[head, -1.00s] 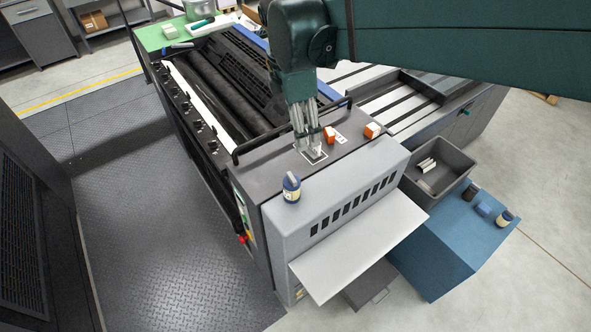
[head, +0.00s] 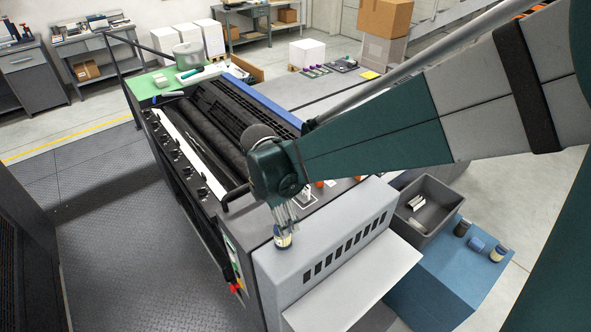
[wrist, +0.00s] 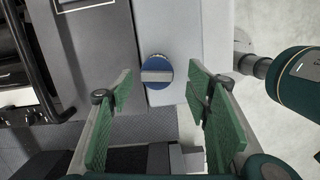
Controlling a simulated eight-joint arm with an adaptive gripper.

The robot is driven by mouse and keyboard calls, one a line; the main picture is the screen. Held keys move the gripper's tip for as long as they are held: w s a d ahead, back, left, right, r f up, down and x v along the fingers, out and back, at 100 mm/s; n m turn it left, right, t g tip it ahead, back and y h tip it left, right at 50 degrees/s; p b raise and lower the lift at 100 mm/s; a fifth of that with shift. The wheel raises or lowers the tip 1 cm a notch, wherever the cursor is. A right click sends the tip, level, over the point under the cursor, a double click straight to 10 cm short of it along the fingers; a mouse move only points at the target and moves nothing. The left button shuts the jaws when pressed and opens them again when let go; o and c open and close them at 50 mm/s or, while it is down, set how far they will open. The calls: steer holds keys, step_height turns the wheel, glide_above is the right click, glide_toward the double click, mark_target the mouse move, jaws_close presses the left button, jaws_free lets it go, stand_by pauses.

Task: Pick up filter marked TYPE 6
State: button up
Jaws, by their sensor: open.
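A small canister (head: 283,239) with a cream label and blue cap stands upright on the grey machine housing, near its left edge. In the wrist view its round blue cap with a grey bar across it (wrist: 157,72) shows from above. No type marking is readable. My gripper (head: 283,226) is directly above it, pointing down, and hides part of its top. In the wrist view the green finger pads of my gripper (wrist: 160,90) are spread apart and empty, with the cap ahead between them. I cannot tell whether the tips reach down beside it.
On the blue block (head: 430,296) stand a dark canister (head: 462,228), a blue item (head: 477,244) and a cream-labelled canister (head: 497,254). A grey bin (head: 440,193) holds white pieces. A black handrail borders the housing. Orange items sit behind my arm.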

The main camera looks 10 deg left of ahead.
mark_target(280, 244)
steer(key=shift+f, duration=1.3)
steer(key=shift+w+d+f, duration=0.1)
steer(key=shift+w+f, duration=0.05)
steer(key=shift+f, duration=1.1)
steer(key=shift+f, duration=0.1)
steer(key=shift+w+d+f+p, duration=0.1)
steer(key=shift+w+f+p, duration=0.05)
steer(key=shift+f, duration=0.7)
steer(key=shift+w+d+f+p, duration=0.1)
steer(key=shift+f+p, duration=0.05)
steer(key=shift+f, duration=0.65)
steer(key=shift+w+d+f+p, duration=0.1)
steer(key=shift+w+f+p, duration=0.05)
steer(key=shift+f, duration=0.7)
steer(key=shift+c, duration=0.6)
steer(key=c, duration=0.8)
